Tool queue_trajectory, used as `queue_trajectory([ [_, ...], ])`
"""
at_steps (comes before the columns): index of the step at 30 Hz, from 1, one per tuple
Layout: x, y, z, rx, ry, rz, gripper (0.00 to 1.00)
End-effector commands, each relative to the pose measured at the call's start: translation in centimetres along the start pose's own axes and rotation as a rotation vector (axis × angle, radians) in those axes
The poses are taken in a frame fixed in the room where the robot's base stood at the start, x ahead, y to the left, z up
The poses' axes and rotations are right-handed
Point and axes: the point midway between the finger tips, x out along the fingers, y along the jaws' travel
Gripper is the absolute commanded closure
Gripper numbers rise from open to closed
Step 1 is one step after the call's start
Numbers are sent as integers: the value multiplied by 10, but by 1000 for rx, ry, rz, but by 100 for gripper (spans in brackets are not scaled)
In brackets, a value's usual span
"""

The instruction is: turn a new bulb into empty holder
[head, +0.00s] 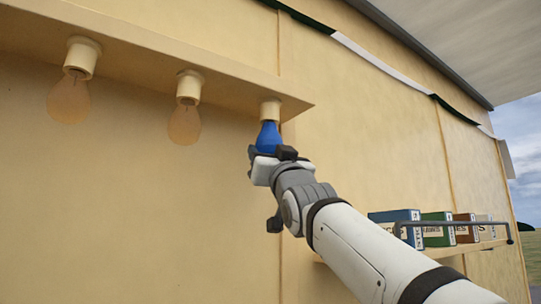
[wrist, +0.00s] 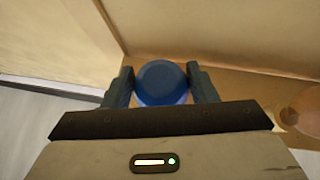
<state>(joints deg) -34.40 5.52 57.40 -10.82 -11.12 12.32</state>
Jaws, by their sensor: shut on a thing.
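A blue bulb (head: 268,135) stands upright under the rightmost cream holder (head: 270,110) on the underside of the shelf-like board. Its top meets the holder's lower end in the head view; I cannot tell how far it is screwed in. My gripper (head: 272,152) is below the holder and shut on the blue bulb. In the wrist view the blue bulb (wrist: 161,82) sits between the two dark fingers of my gripper (wrist: 161,86), one on each side. The holder is hidden behind the bulb there.
Two clear amber bulbs hang in holders to the left, the nearer one to my gripper (head: 185,122) and a farther one (head: 69,97). The board (head: 150,55) runs above. A rack with several boxes (head: 438,229) is on the wall at lower right, behind my arm.

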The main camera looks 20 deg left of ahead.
Motion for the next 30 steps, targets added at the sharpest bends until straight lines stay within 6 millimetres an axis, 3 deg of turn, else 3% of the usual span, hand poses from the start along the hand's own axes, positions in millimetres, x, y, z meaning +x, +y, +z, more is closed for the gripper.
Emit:
queue_trajectory([
  [30, 2, 1, -4, 68, 3, -88, 64],
])
